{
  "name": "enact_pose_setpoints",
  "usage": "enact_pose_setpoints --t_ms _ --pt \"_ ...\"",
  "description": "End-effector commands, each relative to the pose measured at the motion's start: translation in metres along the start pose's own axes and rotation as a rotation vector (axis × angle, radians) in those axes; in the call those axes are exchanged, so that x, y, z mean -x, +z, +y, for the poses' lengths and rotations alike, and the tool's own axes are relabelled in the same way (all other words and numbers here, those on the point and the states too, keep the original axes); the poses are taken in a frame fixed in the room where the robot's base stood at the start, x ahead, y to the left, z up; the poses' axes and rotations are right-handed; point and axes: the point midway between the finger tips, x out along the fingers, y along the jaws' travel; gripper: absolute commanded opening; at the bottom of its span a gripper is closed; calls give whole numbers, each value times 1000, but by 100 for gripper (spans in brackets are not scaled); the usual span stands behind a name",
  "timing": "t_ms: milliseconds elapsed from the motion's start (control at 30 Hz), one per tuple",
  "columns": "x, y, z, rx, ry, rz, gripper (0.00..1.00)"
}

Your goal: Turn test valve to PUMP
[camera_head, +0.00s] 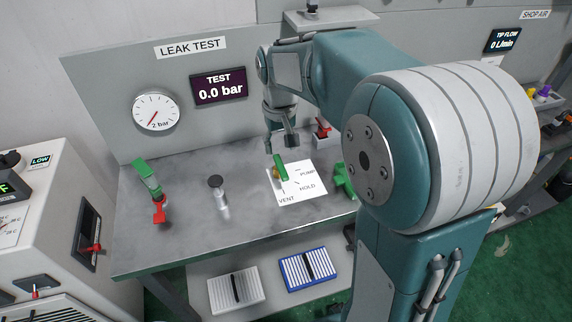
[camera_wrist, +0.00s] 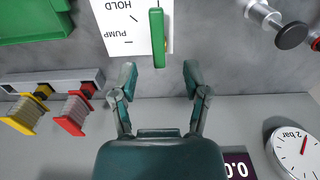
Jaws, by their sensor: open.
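The test valve has a green bar handle (camera_head: 281,166) with a brass part under it. It sits at the edge of a white label sheet (camera_head: 312,194) marked PUMP, HOLD and VENT. I cannot tell for sure which mark the handle points to. My gripper (camera_head: 280,146) is open above the bench, just behind the handle. In the wrist view the handle (camera_wrist: 157,35) runs up and down, with its near end in line with the gap between my open fingertips (camera_wrist: 158,76). No contact shows.
The gauge (camera_head: 156,112) points low, and the TEST display (camera_head: 219,88) reads 0.0 bar. A green and red item (camera_head: 153,190) and a dark-topped cylinder (camera_head: 219,193) stand left on the bench.

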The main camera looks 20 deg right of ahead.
Motion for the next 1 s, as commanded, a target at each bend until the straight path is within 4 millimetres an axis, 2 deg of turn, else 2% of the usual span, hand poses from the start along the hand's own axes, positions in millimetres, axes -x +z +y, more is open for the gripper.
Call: enact_pose_setpoints --t_ms 33,200,400,767,800,867,900,933,1000 --pt "-11 0 1 -1 -1 -5 60" --pt "-43 1 3 -1 -3 -5 60" --pt "-68 0 4 -1 -3 -1 60" --pt "-76 0 2 -1 -2 1 60" --pt "-76 0 2 -1 -2 1 51" --pt "-76 0 2 -1 -2 1 24" --pt "-76 0 2 -1 -2 1 6" --pt "-76 0 2 -1 -2 1 0" --pt "-76 0 2 -1 -3 1 0"
